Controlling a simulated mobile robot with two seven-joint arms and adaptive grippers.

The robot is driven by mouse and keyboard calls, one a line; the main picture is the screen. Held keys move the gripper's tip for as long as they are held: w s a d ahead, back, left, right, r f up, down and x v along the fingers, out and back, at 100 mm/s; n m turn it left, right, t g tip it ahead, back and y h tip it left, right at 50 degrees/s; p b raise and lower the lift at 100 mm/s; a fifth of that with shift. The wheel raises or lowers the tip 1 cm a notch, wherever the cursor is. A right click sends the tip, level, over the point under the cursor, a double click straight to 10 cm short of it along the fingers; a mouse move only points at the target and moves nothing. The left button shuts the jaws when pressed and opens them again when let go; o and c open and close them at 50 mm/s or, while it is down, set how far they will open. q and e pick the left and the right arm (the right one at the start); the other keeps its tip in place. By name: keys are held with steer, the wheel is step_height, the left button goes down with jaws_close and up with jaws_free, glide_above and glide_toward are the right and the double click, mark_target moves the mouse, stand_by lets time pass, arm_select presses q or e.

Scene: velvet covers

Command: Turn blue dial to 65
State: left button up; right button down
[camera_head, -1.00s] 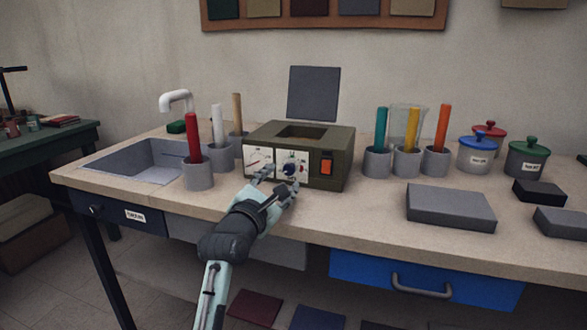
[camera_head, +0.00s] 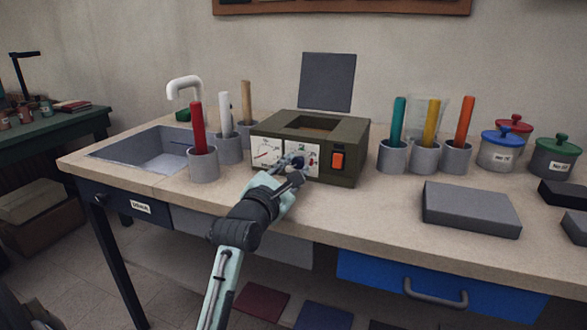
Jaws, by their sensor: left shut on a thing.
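The olive machine box (camera_head: 341,143) stands on the workbench with two white panels, an orange switch (camera_head: 337,161) and an opening in its top. The blue dial (camera_head: 298,163) is on the right white panel. My left gripper (camera_head: 295,168) is at the front of that panel, shut on the dial and partly covering it and its scale. The dial's reading cannot be made out. The left panel bears a gauge (camera_head: 266,152) with a thin needle. My right gripper is not in view.
Grey cups with a red rod (camera_head: 198,128) and other rods stand left of the box, near the sink (camera_head: 140,150). More cups with coloured rods and lidded jars stand to its right. A grey block (camera_head: 471,207) lies at front right.

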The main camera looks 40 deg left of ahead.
arm_select(q)
jaws_close()
steer(key=shift+m, duration=0.3)
